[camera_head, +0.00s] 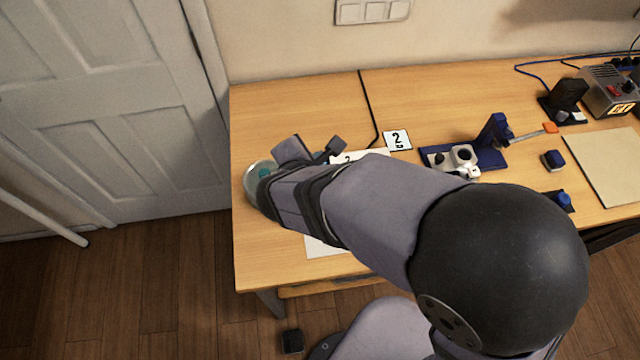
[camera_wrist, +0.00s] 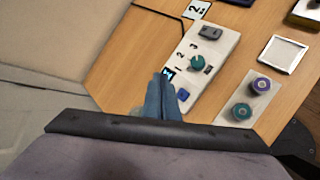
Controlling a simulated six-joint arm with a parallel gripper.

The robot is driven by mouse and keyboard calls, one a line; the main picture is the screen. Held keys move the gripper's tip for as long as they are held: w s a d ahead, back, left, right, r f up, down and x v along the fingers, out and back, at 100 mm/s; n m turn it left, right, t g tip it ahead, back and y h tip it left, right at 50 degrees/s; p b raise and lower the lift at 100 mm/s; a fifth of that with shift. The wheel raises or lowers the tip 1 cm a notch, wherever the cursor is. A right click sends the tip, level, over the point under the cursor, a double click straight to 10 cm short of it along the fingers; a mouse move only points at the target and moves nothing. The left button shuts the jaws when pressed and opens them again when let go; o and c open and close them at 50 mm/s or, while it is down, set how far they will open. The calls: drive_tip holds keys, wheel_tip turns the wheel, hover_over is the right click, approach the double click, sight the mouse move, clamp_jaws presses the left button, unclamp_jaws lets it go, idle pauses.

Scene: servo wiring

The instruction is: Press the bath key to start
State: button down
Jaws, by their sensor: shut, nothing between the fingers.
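In the wrist view a white panel (camera_wrist: 228,44) lies on the wooden table, marked 1, 2 and 3. It bears a teal knob (camera_wrist: 197,62), a grey block (camera_wrist: 210,32), a small dark part (camera_wrist: 208,70) and a small blue key (camera_wrist: 183,94). No readable label shows which is the bath key. My gripper (camera_wrist: 164,76) is shut and empty, its blue-grey fingers over the near left end of the panel, beside a small lit cyan display (camera_wrist: 168,72). Contact cannot be told. In the head view my arm hides the gripper and most of the panel.
A pale plate (camera_wrist: 248,99) with a purple and a teal round piece lies right of the panel. A round clear dish (camera_head: 251,184) stands at the table's left edge. The table's back left is clear.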

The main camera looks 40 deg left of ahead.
drive_tip(key=shift+f, duration=0.2)
wheel_tip(320, 180, down, 7)
drive_tip(key=b, duration=0.6)
drive_tip(key=shift+f, duration=0.2)
drive_tip(key=shift+f+b, duration=0.55)
drive_tip(key=shift+b, duration=0.15)
drive_tip(key=shift+f+b, duration=0.95)
drive_tip(key=shift+b, duration=0.2)
idle(2.3)
drive_tip(key=shift+r, duration=0.15)
drive_tip(key=shift+r+p, duration=0.7)
drive_tip(key=shift+r, duration=0.1)
drive_tip(key=shift+r, duration=0.15)
drive_tip(key=shift+r+p, duration=1.95)
drive_tip(key=shift+r, duration=0.45)
